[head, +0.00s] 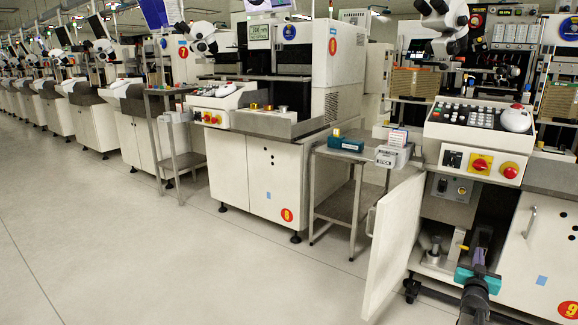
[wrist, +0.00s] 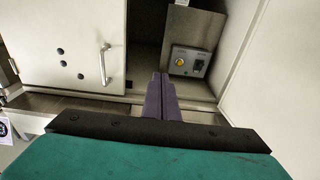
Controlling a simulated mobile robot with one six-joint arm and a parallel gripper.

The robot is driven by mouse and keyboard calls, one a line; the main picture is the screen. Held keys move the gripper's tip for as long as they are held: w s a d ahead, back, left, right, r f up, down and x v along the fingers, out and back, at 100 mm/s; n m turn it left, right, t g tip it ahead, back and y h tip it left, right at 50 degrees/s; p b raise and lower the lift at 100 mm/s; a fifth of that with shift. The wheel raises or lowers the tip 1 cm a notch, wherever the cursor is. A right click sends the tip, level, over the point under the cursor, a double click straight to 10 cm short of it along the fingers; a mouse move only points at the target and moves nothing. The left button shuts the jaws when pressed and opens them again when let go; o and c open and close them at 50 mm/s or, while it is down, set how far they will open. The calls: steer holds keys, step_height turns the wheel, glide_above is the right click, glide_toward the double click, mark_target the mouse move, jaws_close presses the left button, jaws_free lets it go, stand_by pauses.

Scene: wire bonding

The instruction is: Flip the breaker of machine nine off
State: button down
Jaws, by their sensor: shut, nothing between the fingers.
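Machine nine (head: 470,150) stands at the right in the head view, with an orange "9" disc (head: 568,309) on its lower front. Its cabinet door (head: 395,245) is swung open. Inside is a small metal panel (head: 452,188); in the wrist view the panel (wrist: 188,62) carries a yellow knob (wrist: 180,62) and a small black breaker (wrist: 198,65). I cannot tell the breaker's lever position. My gripper (head: 485,232) is shut and empty in front of the open cabinet. Its fingertips (wrist: 160,76) appear beside the panel in the wrist view, apart from the breaker.
A closed cabinet door with a handle (wrist: 103,65) flanks the opening. Above are a control console with a red button (head: 510,171) and a yellow-red switch (head: 481,163). A metal side table (head: 345,205) stands left of the open door. The floor (head: 200,270) in front is clear.

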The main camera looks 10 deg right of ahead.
steer(key=a+f+n+g+y+p, duration=0.1)
steer(key=a+f+g+y+p, duration=0.15)
steer(key=a+f+p, duration=0.45)
steer(key=w+a+f+n+g+y+p, duration=0.1)
steer(key=a+f+y+p, duration=0.2)
steer(key=a, duration=0.9)
steer(key=a+f+n+g+y+p, duration=0.1)
steer(key=a+f+g+y+p, duration=0.2)
steer(key=a+p, duration=0.45)
steer(key=s+a+f+n+g+y+p, duration=0.1)
steer(key=s+a+f+g+y+p, duration=0.25)
steer(key=a, duration=0.75)
steer(key=s+a+r+n+g+p, duration=0.1)
steer(key=s+a+n+g+p, duration=0.15)
steer(key=s+a+p, duration=1)
steer(key=s+a+r+g+p, duration=0.2)
steer(key=s+a, duration=0.1)
steer(key=s, duration=0.4)
steer(key=s+a+r+n+g+p, duration=0.1)
steer(key=s+a+r+g+p, duration=0.1)
steer(key=s, duration=0.6)
steer(key=s+a+r+n+g+y+p, duration=0.1)
steer(key=s+a+r+g+p, duration=0.1)
steer(key=s+a+r, duration=0.2)
steer(key=s+a, duration=0.2)
steer(key=s, duration=0.1)
steer(key=shift+s+g, duration=0.2)
steer(key=shift+g, duration=0.15)
steer(key=shift+r, duration=0.1)
steer(key=shift+d, duration=0.1)
